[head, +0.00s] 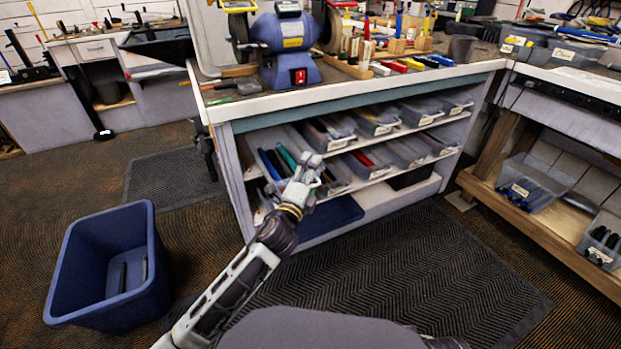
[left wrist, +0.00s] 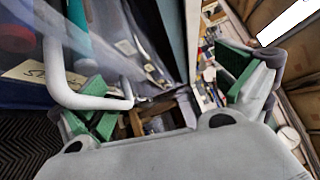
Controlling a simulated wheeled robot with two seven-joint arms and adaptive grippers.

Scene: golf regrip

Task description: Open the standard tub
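A clear tub with blue and teal grips (head: 284,158) sits at the left end of the cabinet's lower shelf. In the left wrist view a tub label (left wrist: 28,76) begins with "St", the rest being unclear. A white looped handle (left wrist: 95,102) stands out from the tub front. My left gripper (head: 306,172) is at the front of this tub. In the left wrist view my left gripper (left wrist: 165,75) has its green-padded fingers wide apart, one beside the handle and overlapped by it in the picture. I cannot tell whether they touch. My right gripper is out of view.
More labelled tubs (head: 376,123) fill the shelves of the cabinet. A bench grinder (head: 290,43) and tools stand on its top. A blue bin (head: 75,268) is on the floor at left. Black mats (head: 400,265) cover clear floor before the cabinet.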

